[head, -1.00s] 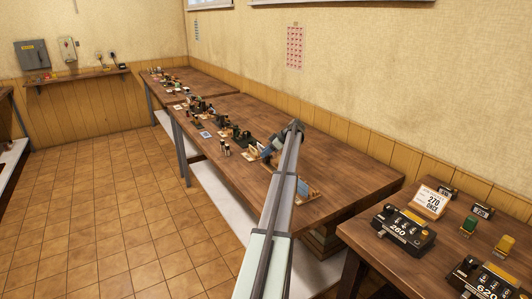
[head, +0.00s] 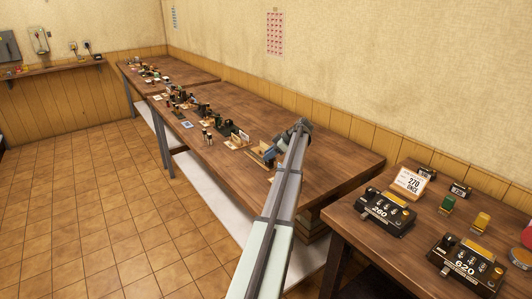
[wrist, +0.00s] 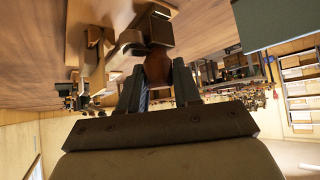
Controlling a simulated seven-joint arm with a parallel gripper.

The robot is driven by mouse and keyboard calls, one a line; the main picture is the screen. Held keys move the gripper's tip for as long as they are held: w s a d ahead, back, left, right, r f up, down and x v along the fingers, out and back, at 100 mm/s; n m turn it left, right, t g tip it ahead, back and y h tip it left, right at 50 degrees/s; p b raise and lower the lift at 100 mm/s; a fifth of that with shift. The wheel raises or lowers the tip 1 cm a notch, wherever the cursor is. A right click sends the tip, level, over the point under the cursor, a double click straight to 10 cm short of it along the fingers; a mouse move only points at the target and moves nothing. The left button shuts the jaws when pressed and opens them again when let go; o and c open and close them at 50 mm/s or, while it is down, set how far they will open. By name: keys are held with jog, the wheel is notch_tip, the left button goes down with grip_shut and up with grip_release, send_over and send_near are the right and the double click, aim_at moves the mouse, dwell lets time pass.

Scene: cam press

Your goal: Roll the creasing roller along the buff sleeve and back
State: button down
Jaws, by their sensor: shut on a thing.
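In the wrist view my gripper (wrist: 158,88) has its two dark fingers on either side of a brown, rounded handle (wrist: 158,68), which looks like the creasing roller's handle. A dark block with a pale edge (wrist: 158,28) is at the handle's far end. Tan wooden pieces (wrist: 122,48) stand close beside it; I cannot tell which of them is the buff sleeve, or whether the roller touches it. In the head view my arm hides the gripper's tips and much of the work spot. A wooden stand with a blue part (head: 263,154) shows just left of the arm.
The long brown workbench (head: 335,158) carries several small devices (head: 195,108) in a row toward its far end. Its right part is mostly clear. A nearer table at right holds black boxes marked 260 (head: 384,212) and 620 (head: 466,264) and a 270 card (head: 408,183).

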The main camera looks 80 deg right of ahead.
jog(key=shift+s+a, duration=0.2)
jog(key=shift+a, duration=0.05)
jog(key=c, duration=1.1)
grip_release()
jog(key=shift+o, duration=1.4)
jog(key=shift+d, duration=0.1)
jog(key=v, duration=1.3)
jog(key=shift+s+r, duration=0.25)
jog(key=shift+r, duration=0.05)
jog(key=shift+w, duration=0.1)
